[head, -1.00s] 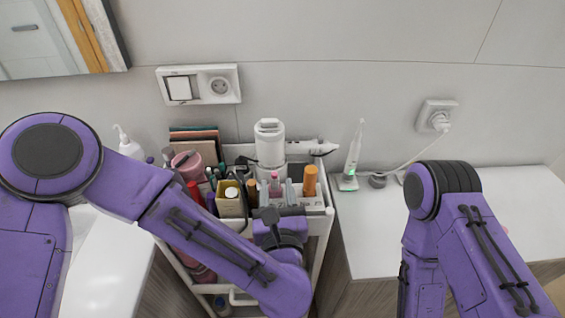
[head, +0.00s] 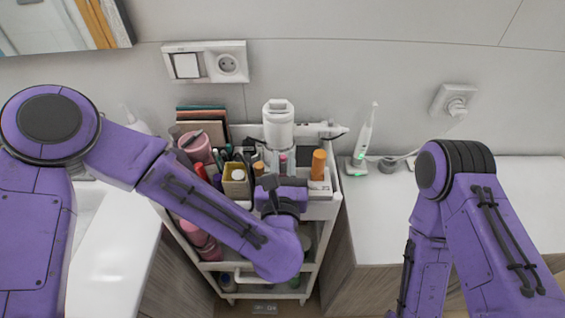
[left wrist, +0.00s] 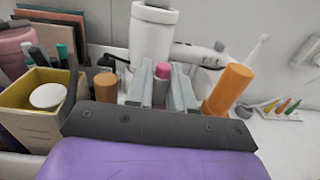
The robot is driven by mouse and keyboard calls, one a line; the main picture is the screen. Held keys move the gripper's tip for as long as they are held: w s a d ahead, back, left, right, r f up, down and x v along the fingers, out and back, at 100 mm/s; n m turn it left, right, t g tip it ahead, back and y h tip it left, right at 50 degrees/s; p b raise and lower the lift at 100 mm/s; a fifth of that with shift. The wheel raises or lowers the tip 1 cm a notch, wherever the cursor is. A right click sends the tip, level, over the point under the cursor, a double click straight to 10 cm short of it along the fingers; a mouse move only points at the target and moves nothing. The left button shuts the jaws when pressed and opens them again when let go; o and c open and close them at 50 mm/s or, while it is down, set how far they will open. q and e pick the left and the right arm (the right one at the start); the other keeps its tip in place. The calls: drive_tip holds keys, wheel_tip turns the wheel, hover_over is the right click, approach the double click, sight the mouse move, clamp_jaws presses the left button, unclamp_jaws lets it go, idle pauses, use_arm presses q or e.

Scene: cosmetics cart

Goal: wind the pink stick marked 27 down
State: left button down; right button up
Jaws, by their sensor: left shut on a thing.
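The pink stick (left wrist: 163,72) stands upright in the left wrist view, its pink top showing above a paler, greyish body. In the head view its pink top (head: 283,158) shows small, just beyond my left wrist. My left gripper (left wrist: 162,88) is shut on the stick, one grey finger on each side of it. The number 27 cannot be read, and the stick's lower part is hidden by my gripper. My right arm shows at the right of the head view, but its gripper does not.
An orange cylinder (left wrist: 228,88) stands close right of the fingers, and a brown-topped one (left wrist: 106,86) close left. A yellow box (left wrist: 38,100) is farther left. A white appliance (head: 278,125) stands behind. A toothbrush (head: 363,138) stands on the white counter (head: 380,220).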

use_arm(q)
drive_tip(key=shift+a+m+h, duration=0.2)
drive_tip(key=shift+m+h, duration=0.1)
drive_tip(key=shift+h, duration=0.2)
drive_tip(key=c, duration=1.1)
unclamp_jaws()
drive_tip(key=shift+d, duration=0.1)
drive_tip(key=s+a+b, duration=0.1)
drive_tip(key=s, duration=0.9)
drive_tip(key=shift+s, duration=0.25)
